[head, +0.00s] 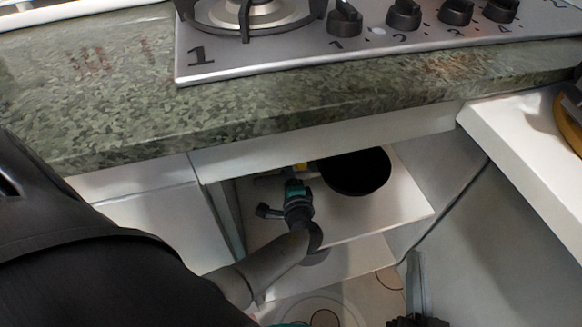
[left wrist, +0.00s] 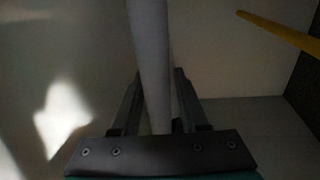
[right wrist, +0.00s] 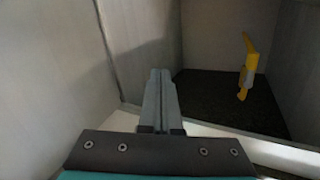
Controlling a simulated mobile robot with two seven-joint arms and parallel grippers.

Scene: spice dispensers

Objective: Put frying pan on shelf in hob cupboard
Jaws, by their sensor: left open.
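The black frying pan (head: 355,170) lies on the white shelf (head: 405,205) inside the open cupboard under the hob. My left gripper (head: 297,181) reaches into the cupboard, just left of the pan. A small yellow piece (head: 300,166) shows beside it, perhaps the pan's handle. In the left wrist view the left jaws (left wrist: 157,90) are open on both sides of a pale grey bar (left wrist: 150,50), whose identity I cannot tell. My right gripper (head: 416,272) is low, right of the cupboard; in the right wrist view its fingers (right wrist: 161,75) are together and empty.
The stone worktop (head: 120,95) with the hob (head: 320,45) overhangs the cupboard. A white counter (head: 525,150) stands at right. A yellow rod (left wrist: 275,32) shows in the left wrist view. The right wrist view shows a yellow and grey object (right wrist: 246,70) over a dark surface.

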